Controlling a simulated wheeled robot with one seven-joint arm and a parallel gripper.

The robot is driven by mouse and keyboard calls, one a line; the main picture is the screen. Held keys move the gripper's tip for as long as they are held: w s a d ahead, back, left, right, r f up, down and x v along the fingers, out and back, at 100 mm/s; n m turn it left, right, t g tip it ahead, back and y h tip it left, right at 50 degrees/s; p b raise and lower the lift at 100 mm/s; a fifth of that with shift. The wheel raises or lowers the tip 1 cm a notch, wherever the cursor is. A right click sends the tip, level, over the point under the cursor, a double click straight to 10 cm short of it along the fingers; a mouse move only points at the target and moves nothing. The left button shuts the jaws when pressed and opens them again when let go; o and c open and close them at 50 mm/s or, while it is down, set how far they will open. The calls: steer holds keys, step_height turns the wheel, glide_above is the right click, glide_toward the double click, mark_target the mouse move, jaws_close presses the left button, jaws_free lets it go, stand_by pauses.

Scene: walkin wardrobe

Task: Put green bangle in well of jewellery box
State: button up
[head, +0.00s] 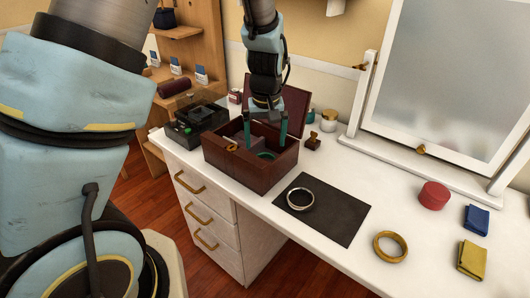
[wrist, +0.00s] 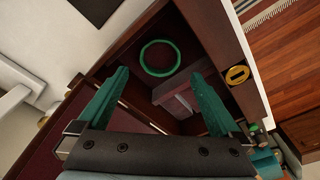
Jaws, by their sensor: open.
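The green bangle (wrist: 160,58) lies flat inside the open jewellery box, on the floor of its well, in the wrist view. In the head view a part of the bangle (head: 266,155) shows over the front wall. The jewellery box (head: 243,177) is dark red-brown wood with its lid raised at the back. My gripper (head: 265,137) points down over the box, with its green fingers apart. In the wrist view my gripper (wrist: 157,95) is open and empty, and the bangle lies beyond the fingertips, apart from them.
A dark mat (head: 335,222) with a silver bangle (head: 300,199) lies right of the box. A gold bangle (head: 390,246), red round box (head: 434,195), blue cloth (head: 476,219) and yellow cloth (head: 472,259) lie further right. A black case (head: 195,124) stands left. A mirror (head: 440,80) stands behind.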

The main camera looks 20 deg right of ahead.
step_height(320, 180, up, 6)
steer(key=f, duration=0.1)
steer(key=shift+n, duration=0.3)
steer(key=a, duration=0.2)
steer(key=w+a+r, duration=0.1)
steer(key=a, duration=0.5)
steer(key=shift+w+r, duration=0.15)
steer(key=shift+w, duration=0.1)
steer(key=s+a, duration=0.2)
steer(key=a, duration=0.9)
steer(key=s+a+r+n, duration=0.1)
steer(key=s+a, duration=0.1)
steer(key=a, duration=0.9)
steer(key=shift+s+r, duration=0.25)
steer(key=shift+s, duration=0.05)
